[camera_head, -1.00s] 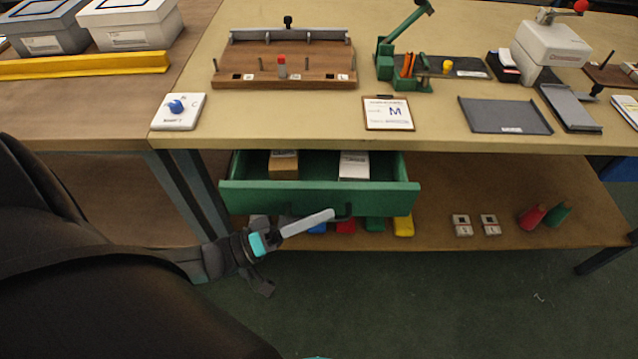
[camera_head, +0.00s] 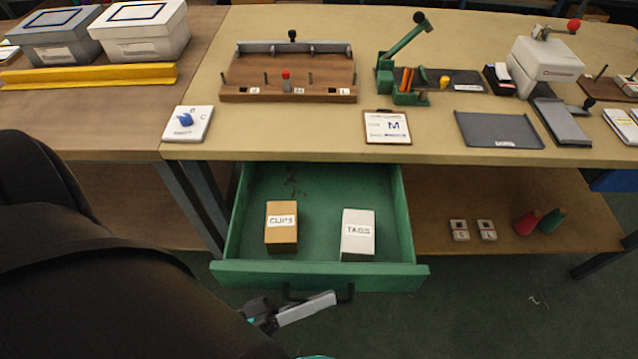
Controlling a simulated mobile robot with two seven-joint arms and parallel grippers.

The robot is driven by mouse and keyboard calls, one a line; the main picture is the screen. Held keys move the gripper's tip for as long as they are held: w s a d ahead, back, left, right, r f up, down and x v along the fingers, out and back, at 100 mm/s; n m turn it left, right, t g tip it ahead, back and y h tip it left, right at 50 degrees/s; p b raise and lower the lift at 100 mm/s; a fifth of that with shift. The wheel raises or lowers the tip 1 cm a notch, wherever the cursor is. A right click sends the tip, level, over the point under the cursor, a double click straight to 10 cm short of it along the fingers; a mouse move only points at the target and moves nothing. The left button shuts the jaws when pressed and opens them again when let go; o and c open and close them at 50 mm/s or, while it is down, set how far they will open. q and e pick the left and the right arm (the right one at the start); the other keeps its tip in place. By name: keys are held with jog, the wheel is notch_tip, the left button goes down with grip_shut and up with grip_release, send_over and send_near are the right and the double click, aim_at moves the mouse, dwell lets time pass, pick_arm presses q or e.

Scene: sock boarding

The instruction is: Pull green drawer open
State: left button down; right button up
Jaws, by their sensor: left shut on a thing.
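The green drawer (camera_head: 320,275) stands pulled well out from under the workbench. Inside it lie a brown box marked CLIPS (camera_head: 282,236) and a white box marked TAGS (camera_head: 357,243). A dark handle (camera_head: 345,296) is on the drawer's front. My left gripper (camera_head: 318,303) is at this handle, below the drawer front, and is shut on it. My left arm hides the floor at lower left. My right gripper is not in view.
The bench top (camera_head: 300,132) above holds a wooden rack (camera_head: 290,80), a green lever press (camera_head: 402,75), a clipboard (camera_head: 387,127) and a grey tray (camera_head: 498,130). Red and green cones (camera_head: 527,222) lie on the lower shelf. The floor before the drawer is clear.

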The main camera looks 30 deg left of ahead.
pick_arm(q)
jog(key=shift+s+d, duration=0.2)
jog(key=shift+s, duration=0.15)
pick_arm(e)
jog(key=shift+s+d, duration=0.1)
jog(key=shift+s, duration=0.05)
pick_arm(q)
jog(key=c, duration=1.2)
grip_release()
jog(key=shift+o, duration=0.2)
jog(key=b+v, duration=0.1)
jog(key=v, duration=1.4)
jog(key=shift+b, duration=0.3)
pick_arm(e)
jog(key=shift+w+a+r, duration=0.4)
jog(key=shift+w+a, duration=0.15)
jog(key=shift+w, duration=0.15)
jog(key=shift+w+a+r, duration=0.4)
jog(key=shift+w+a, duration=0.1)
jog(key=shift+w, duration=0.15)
pick_arm(q)
jog(key=shift+f, duration=0.15)
